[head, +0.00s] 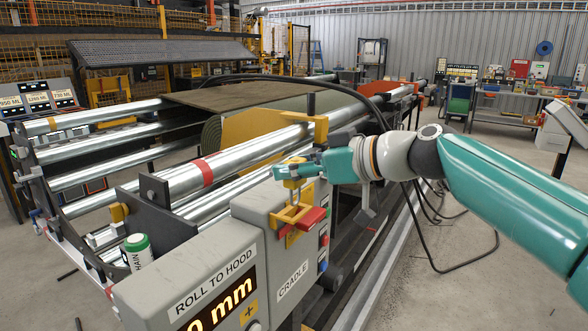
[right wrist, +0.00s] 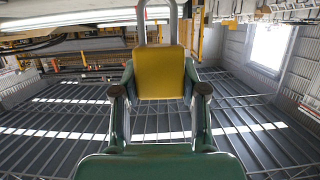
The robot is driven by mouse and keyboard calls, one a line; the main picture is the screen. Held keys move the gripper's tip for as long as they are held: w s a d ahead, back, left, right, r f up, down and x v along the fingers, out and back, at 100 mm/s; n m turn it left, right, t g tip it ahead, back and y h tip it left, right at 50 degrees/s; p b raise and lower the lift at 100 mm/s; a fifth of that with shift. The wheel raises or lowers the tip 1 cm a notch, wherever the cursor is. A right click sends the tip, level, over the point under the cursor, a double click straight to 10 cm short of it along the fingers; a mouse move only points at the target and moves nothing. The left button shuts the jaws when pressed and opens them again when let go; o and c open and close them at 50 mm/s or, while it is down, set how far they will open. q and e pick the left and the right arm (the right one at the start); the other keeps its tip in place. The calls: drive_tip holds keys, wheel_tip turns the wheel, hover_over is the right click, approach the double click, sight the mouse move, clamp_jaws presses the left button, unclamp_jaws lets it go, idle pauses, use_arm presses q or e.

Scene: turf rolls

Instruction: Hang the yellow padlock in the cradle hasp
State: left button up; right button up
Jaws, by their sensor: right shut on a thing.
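My right gripper (head: 294,171) reaches in from the right, above the corner of the grey cradle box. It is shut on the yellow padlock (right wrist: 160,74), whose body sits between its two fingers in the right wrist view. The padlock's metal shackle (right wrist: 158,22) points away from the gripper. In the head view the padlock is small and partly covered by the fingers. The yellow hasp bracket (head: 289,217) with red parts (head: 312,217) is on the box's side, just below the gripper. I cannot tell whether shackle and hasp touch. My left gripper is out of view.
The grey box (head: 228,258) has a display and a "CRADLE" label. Steel rollers (head: 180,182) and a turf roll (head: 240,125) lie behind and left of the gripper. A black cable (head: 462,268) lies on the open floor to the right.

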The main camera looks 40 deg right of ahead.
sight(297, 193)
drive_tip(key=shift+b, duration=0.3)
idle(0.9)
drive_tip(key=shift+f+b, duration=2.55)
drive_tip(key=shift+b, duration=0.25)
drive_tip(key=o, duration=1.3)
drive_tip(key=v, duration=1.2)
drive_tip(key=shift+s+a, duration=0.1)
